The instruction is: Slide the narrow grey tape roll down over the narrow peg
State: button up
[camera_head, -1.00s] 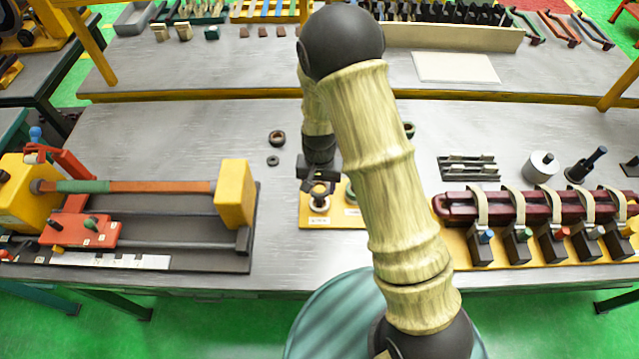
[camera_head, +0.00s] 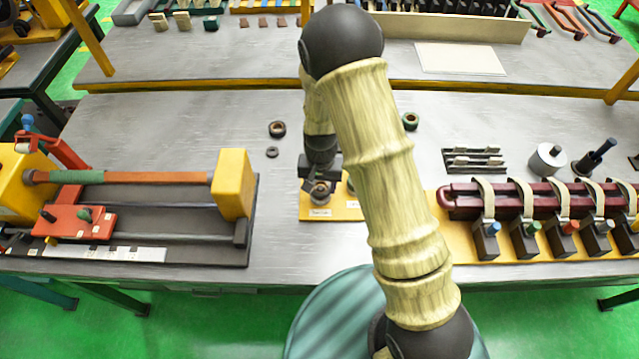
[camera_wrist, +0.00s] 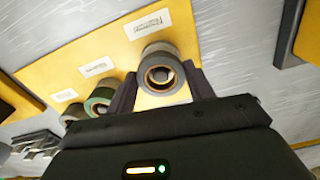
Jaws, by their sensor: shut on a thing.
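The narrow grey tape roll (camera_wrist: 148,60) has a tan core and sits between my gripper's two fingers (camera_wrist: 161,88) in the wrist view. My gripper (camera_head: 320,190) is shut on it, low over the left end of the yellow peg board (camera_head: 345,212) in the head view. The grey round end of a peg (camera_wrist: 163,74) shows inside the roll's hole, so the roll appears to be around the peg. How far down it sits cannot be told. The peg's lower part is hidden by the roll.
A green-sided roll (camera_wrist: 100,101) and another roll (camera_wrist: 73,112) stand along the same board. A dark roll (camera_head: 277,128), a small ring (camera_head: 272,152) and a green roll (camera_head: 410,121) lie on the table. The winding fixture (camera_head: 233,185) stands left, the clamp rack (camera_head: 540,205) right.

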jog(key=o, duration=0.6)
jog(key=shift+s, duration=0.1)
jog(key=o, duration=0.4)
jog(key=shift+o, duration=0.2)
jog(key=shift+r, duration=0.1)
notch_tip(320, 180, up, 17)
jog(key=b, duration=0.2)
jog(key=shift+r, duration=0.15)
dwell(0.4)
jog(key=s+d+n+t, duration=0.1)
jog(key=s+d+t, duration=0.1)
jog(key=s+d, duration=1)
jog(key=shift+d+r+n+t, duration=0.3)
jog(key=shift+d+r+n, duration=0.1)
jog(key=shift+d, duration=0.4)
